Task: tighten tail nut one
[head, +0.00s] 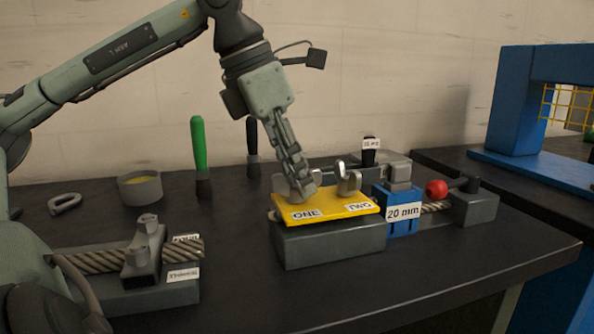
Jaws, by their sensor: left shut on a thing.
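A yellow plate (340,205) lies on a grey block (330,245), with the labels ONE (306,214) and TWO (359,206) along its front edge. My left gripper (297,190) reaches down from above to the plate, just behind the label ONE. It is shut on tail nut one, which the fingers hide almost wholly. A grey metal fitting with upright ends (348,179) stands clear on the plate behind the label TWO. My right gripper is not in view.
A blue block labelled 20 mm (403,211) and a red ball knob (436,189) stand right of the plate. A rope fixture (140,258) is at front left. A grey cup (140,188) and a green-handled tool (200,150) stand behind. The table's front middle is clear.

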